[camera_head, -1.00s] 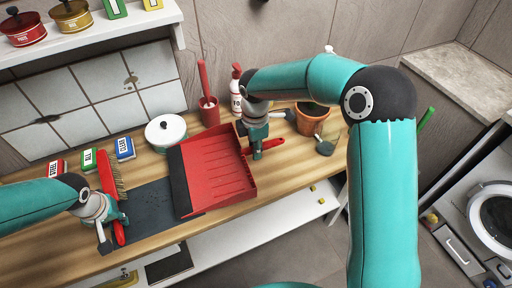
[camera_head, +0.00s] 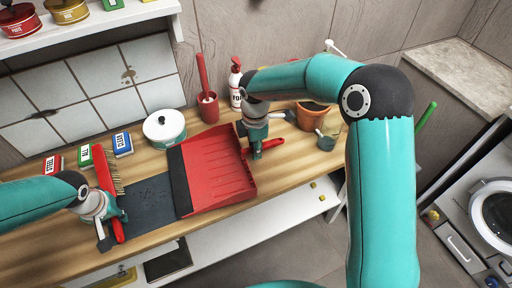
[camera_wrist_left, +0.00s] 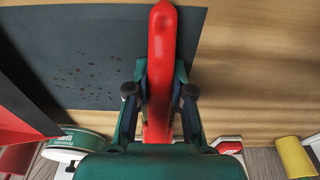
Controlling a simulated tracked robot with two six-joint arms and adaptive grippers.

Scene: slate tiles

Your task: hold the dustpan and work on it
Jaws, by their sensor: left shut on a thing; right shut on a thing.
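The red dustpan (camera_head: 225,170) with a black front lip (camera_head: 180,182) lies on the wooden counter, its lip over the right side of a dark mat (camera_head: 150,203). My right gripper (camera_head: 257,148) is shut on its red handle (camera_head: 270,145) at the right. My left gripper (camera_head: 112,215) is shut on a red-handled brush (camera_head: 104,172) with tan bristles, at the left of the mat. In the left wrist view the red handle (camera_wrist_left: 160,45) stands between the fingers. Dark specks show on the mat (camera_wrist_left: 85,70). The grip on the dustpan is partly hidden by my arm.
A white-lidded pot (camera_head: 165,130), a red cup (camera_head: 208,108), a spray bottle (camera_head: 235,85) and a terracotta pot (camera_head: 313,115) stand along the back. Small labelled boxes (camera_head: 122,144) stand behind the brush.

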